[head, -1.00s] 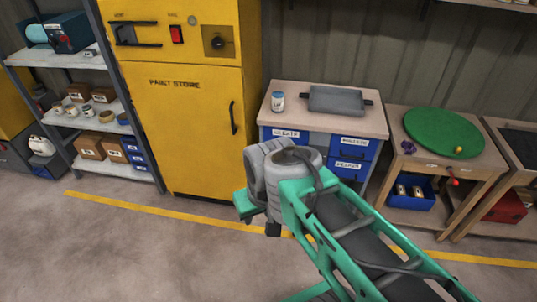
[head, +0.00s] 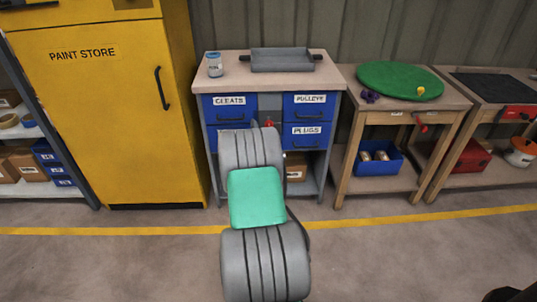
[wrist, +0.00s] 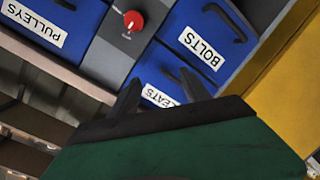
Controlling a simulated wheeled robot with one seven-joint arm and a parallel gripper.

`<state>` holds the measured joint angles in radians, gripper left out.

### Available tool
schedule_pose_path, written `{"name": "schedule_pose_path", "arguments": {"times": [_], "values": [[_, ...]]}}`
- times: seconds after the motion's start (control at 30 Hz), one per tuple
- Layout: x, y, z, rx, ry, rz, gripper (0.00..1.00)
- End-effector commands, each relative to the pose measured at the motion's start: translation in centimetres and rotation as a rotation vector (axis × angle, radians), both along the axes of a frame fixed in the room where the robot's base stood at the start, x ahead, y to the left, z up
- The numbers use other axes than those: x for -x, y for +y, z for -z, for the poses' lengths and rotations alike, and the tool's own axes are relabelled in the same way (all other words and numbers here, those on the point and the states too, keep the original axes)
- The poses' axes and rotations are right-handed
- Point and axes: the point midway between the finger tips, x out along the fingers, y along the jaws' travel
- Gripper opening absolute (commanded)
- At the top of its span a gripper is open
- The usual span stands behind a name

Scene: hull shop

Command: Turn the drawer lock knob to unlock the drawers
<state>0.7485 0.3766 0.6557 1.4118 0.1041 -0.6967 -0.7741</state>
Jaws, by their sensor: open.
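The drawer lock knob is a red round knob (wrist: 133,20) on a grey panel (wrist: 112,60) between blue drawers, near the top of the wrist view. Small pale marks show beside it. In the head view, a bit of the red knob (head: 268,124) shows just above my arm. My gripper (wrist: 160,79) is open and empty, with two dark fingers spread apart. In the wrist view the fingertips lie below the knob, in front of the CLEATS drawer (wrist: 158,68), and not around the knob. In the head view my arm hides the gripper.
The blue drawers sit under a bench top (head: 230,80) holding a jar (head: 214,65) and a grey tray (head: 282,60). The yellow paint store cabinet (head: 100,110) stands left. A table with a green disc (head: 400,80) stands right. The floor in front is clear.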

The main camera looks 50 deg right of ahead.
Motion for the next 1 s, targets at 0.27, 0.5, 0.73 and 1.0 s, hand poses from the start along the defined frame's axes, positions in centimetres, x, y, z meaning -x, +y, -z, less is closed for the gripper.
{"name": "schedule_pose_path", "arguments": {"times": [0.27, 0.5, 0.73, 1.0], "values": [[4.7, -7.0, 6.2, 0.221, -0.013, 0.092, 0.55], [2.1, -10.6, 6.3, 0.218, -0.013, 0.092, 0.55], [0.6, -12.5, 6.0, 0.215, -0.013, 0.092, 0.55], [0.5, -12.5, 5.8, 0.214, -0.013, 0.091, 0.5]]}}
